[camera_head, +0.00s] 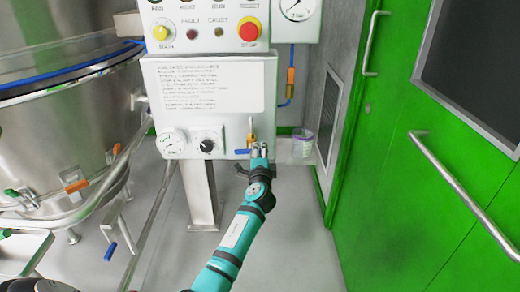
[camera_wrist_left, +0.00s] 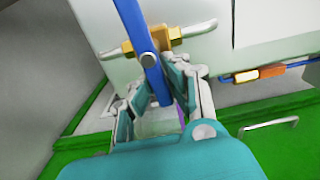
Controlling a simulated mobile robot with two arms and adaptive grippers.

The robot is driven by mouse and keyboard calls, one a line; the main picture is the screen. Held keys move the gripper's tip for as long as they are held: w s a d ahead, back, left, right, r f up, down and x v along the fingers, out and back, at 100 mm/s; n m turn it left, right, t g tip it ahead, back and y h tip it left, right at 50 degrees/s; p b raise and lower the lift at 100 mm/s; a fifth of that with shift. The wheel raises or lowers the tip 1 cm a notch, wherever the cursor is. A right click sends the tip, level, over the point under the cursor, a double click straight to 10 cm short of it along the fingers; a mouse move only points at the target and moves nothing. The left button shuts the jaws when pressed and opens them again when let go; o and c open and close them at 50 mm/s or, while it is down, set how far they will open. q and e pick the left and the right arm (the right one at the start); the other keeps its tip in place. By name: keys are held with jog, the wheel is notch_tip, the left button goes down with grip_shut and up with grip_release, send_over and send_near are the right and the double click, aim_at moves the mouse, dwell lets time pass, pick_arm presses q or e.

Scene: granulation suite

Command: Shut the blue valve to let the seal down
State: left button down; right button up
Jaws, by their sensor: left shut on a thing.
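The blue valve has a flat blue lever on a brass fitting (camera_wrist_left: 168,38) at the lower edge of the white control panel (camera_head: 208,88). In the head view the lever (camera_head: 243,151) points left, roughly level, below the brass body (camera_head: 251,138). My left gripper (camera_head: 259,150) is at the lever, on its right side. In the left wrist view the blue lever (camera_wrist_left: 132,22) runs down between the fingers of the gripper (camera_wrist_left: 160,84), which is shut on it. The lever's far end is partly hidden by the fingers. My right gripper is not in view.
A steel vessel (camera_head: 70,130) with rails fills the left side. A blue pipe with an orange sleeve (camera_head: 291,76) runs right of the panel. A green door (camera_head: 400,150) with handles stands at right.

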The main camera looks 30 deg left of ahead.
pick_arm(q)
jog(key=shift+s+f, duration=0.1)
jog(key=shift+f, duration=0.4)
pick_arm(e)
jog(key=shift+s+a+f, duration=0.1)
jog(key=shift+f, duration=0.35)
pick_arm(q)
jog(key=c, duration=1.3)
grip_release()
jog(key=shift+r, duration=0.1)
jog(key=shift+a+r, duration=0.1)
jog(key=shift+r, duration=0.05)
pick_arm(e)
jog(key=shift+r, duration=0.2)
pick_arm(q)
jog(key=v, duration=1.2)
